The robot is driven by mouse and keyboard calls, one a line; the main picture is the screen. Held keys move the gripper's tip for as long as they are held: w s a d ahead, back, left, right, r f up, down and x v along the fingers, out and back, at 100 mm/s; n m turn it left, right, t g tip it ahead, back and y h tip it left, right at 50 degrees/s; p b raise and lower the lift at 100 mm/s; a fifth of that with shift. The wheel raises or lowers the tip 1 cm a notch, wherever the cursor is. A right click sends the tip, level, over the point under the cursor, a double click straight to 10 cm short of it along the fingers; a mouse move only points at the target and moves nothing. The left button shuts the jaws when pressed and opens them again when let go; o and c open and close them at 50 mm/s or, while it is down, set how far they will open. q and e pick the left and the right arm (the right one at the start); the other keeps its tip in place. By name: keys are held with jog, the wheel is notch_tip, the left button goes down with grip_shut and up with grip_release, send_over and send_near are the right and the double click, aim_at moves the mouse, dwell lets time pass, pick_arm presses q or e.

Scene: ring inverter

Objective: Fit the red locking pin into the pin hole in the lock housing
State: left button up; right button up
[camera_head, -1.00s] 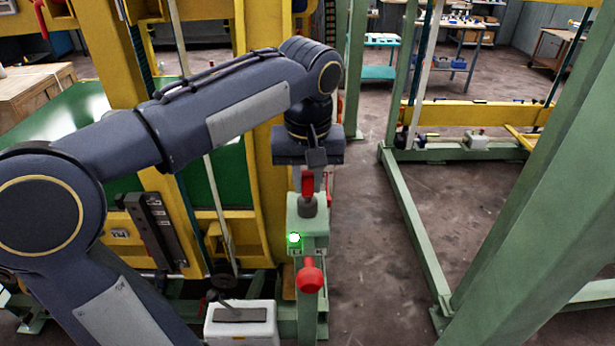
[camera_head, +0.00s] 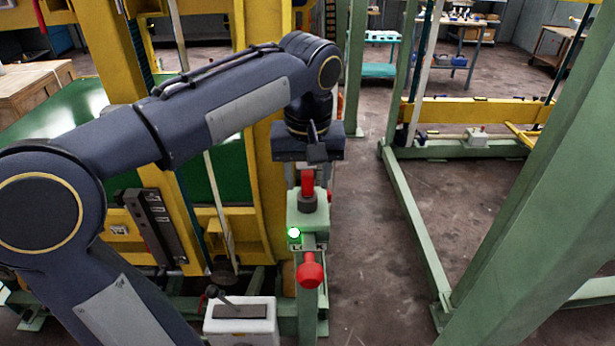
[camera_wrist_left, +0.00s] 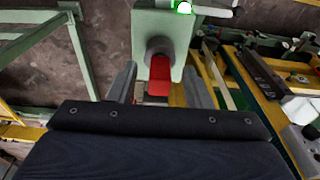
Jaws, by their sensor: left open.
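The red locking pin (camera_head: 307,184) stands upright at the dark round collar on top of the green lock housing (camera_head: 320,222). Its lower end is hidden in the collar, so I cannot tell how deep it sits. In the left wrist view the red pin (camera_wrist_left: 160,74) meets the grey collar on the housing (camera_wrist_left: 177,24). My left gripper (camera_head: 308,178) is just above the housing. Its jaws are open, one finger on each side of the pin, with gaps visible in the wrist view (camera_wrist_left: 161,88). My right gripper is not in view.
A green lamp (camera_head: 294,234) glows on the housing front, with a red ball knob (camera_head: 310,271) below it. A white box with a lever (camera_head: 240,328) stands at lower left. A yellow frame (camera_head: 272,200) rises close on the left. The floor to the right is clear up to a green post.

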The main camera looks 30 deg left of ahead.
pick_arm(q)
notch_tip(320, 180, up, 7)
jog(key=shift+s+d, duration=0.25)
jog(key=shift+s, duration=0.15)
dwell(0.4)
